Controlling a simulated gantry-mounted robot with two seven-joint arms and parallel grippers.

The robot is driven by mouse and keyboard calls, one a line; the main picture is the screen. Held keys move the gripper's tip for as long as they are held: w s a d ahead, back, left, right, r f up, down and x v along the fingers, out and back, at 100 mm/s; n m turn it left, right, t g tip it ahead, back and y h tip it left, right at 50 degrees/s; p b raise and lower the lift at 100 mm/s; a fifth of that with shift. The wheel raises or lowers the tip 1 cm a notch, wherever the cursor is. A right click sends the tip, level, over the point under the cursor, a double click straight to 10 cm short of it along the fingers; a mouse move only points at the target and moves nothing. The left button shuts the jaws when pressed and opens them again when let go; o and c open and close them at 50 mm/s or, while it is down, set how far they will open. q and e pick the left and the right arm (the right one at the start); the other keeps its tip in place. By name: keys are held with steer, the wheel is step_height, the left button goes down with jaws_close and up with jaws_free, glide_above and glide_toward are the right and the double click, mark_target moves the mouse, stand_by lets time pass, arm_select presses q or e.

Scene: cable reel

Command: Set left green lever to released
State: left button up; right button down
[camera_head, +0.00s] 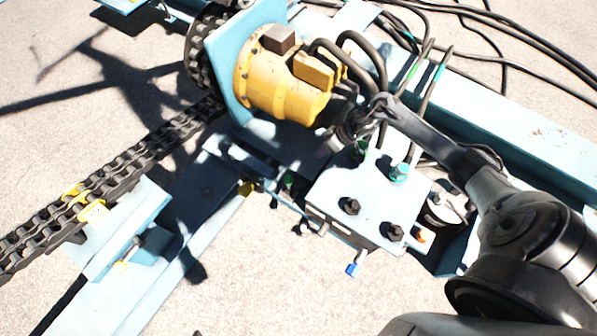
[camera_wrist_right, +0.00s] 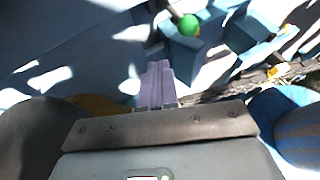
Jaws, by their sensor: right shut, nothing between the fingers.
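A green ball knob (camera_wrist_right: 188,24) on a short metal rod shows at the top of the right wrist view, beside a light blue bracket. A small dark green knob (camera_head: 288,183) shows in the head view below the yellow motor, partly in shadow; I cannot tell for sure that it is the same lever. My right gripper (camera_head: 326,149) is above the machine, beside the motor. In the right wrist view its fingers (camera_wrist_right: 157,68) are shut and empty, pointing just left of and below the green knob, with no clear contact. My left gripper is not in view.
The yellow motor (camera_head: 288,85) and its black hoses crowd my right gripper. A light blue valve block (camera_head: 370,200) with bolts stands close by. A blue-tipped lever (camera_head: 352,269) hangs at its front. A heavy chain (camera_head: 130,160) runs at left. Open concrete lies beyond.

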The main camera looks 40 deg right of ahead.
steer(key=shift+d, duration=0.25)
steer(key=shift+f, duration=0.1)
steer(key=w+a+f+b, duration=0.3)
steer(key=a+f+b, duration=0.4)
steer(key=a+f, duration=0.1)
steer(key=shift+w+a+f, duration=0.15)
steer(key=shift+a+f, duration=0.1)
steer(key=shift+f, duration=0.15)
stand_by(0.5)
